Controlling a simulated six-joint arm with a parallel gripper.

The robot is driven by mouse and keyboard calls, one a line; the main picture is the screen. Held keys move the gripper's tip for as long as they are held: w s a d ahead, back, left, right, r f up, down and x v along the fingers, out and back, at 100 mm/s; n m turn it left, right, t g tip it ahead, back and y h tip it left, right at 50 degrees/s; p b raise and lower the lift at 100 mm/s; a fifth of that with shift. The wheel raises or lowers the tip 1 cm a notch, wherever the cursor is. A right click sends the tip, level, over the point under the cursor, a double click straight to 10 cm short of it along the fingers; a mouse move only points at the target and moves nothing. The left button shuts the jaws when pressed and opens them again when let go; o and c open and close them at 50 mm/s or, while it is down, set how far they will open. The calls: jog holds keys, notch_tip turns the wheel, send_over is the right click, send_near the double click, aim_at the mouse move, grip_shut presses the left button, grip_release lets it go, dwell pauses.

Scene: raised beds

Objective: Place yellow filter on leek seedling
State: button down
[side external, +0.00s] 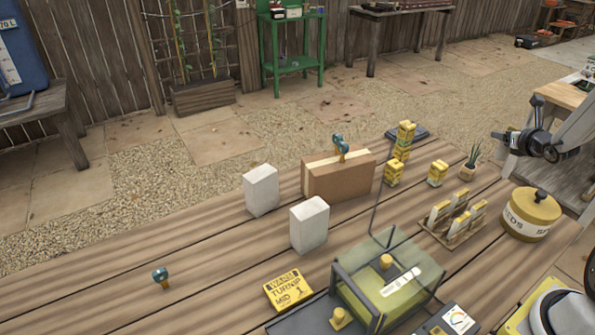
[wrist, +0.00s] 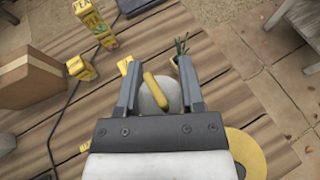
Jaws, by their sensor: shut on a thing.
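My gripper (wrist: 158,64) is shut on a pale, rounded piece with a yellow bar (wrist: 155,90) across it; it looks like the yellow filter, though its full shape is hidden. In the side external view my gripper (side external: 508,138) is at the right, above the bench, and the held thing cannot be made out there. The leek seedling (side external: 471,154) stands upright in a small tan pot (side external: 467,172), left of and below my gripper. In the wrist view the seedling (wrist: 181,46) shows just beyond the fingertips, near the right finger, with its pot partly hidden. They appear apart.
A yellow seed tin (side external: 531,214) and a rack (side external: 455,235) of yellow-white pieces stand near the pot. A yellow block (side external: 437,173), a yellow stack (side external: 403,140) and a brown box (side external: 338,178) are to the left. A glass-topped case (side external: 385,295) stands in front.

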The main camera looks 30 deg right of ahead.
jog(key=w+d+f, duration=0.8)
jog(key=w+f, duration=0.1)
jog(key=w, duration=0.1)
jog(key=shift+w+d+f, duration=0.15)
jog(key=shift+w+d, duration=0.05)
jog(key=shift+d, duration=0.1)
dwell(0.4)
jog(key=shift+w+f, duration=0.1)
jog(key=shift+w+d+f, duration=0.1)
jog(key=shift+f, duration=1.65)
jog(key=shift+f, duration=0.1)
